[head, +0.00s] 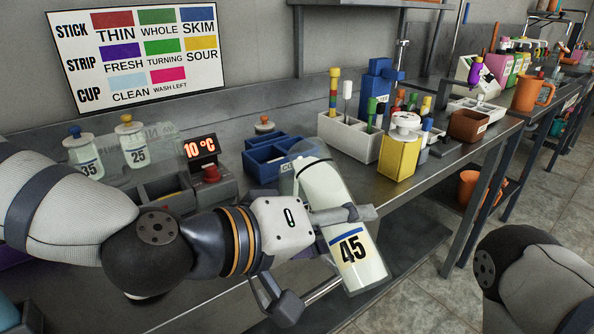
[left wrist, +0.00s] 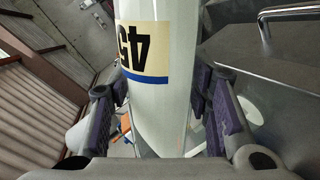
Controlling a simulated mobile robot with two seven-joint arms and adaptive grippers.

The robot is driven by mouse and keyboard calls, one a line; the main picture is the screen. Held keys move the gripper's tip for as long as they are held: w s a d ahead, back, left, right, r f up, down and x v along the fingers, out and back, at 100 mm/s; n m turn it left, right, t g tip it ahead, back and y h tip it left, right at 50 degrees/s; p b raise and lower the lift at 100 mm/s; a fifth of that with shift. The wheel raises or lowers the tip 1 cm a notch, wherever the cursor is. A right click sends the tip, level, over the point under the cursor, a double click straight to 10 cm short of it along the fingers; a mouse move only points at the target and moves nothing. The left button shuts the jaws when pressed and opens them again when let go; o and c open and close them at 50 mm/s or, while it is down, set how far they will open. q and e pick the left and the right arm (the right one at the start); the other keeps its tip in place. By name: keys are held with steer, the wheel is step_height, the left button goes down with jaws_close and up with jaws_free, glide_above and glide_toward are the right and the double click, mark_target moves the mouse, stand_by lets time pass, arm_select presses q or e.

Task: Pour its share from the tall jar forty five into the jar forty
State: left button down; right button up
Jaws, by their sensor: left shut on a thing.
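The tall jar forty five (head: 337,205) is whitish, with a blue stripe and a cream "45" label. It is tilted in the head view, its numbered end lower right and its clear end upper left. My left gripper (head: 328,258) is shut on it, above the front edge of the steel bench. In the left wrist view the jar (left wrist: 155,105) stands between the purple pads of my left gripper (left wrist: 160,112). No jar marked 40 can be made out. My right arm shows at lower right, but its gripper is out of frame.
Jars marked 35 (head: 86,158) and 25 (head: 134,146) stand at the back left. A 10 °C display (head: 201,149), a blue bin (head: 268,160), a white rack (head: 345,140) and a yellow container (head: 398,156) stand on the bench (head: 425,178). Floor shows at right.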

mark_target(343, 203)
arm_select(q)
steer(key=shift+s+r, duration=0.1)
steer(key=shift+r, duration=0.1)
stand_by(0.3)
steer(key=shift+s+d+r+n+g, duration=0.1)
steer(key=shift+r+n+g, duration=0.4)
steer(key=shift+r+n, duration=0.4)
arm_select(e)
steer(key=shift+w+r, duration=0.25)
steer(key=shift+r, duration=0.05)
stand_by(0.3)
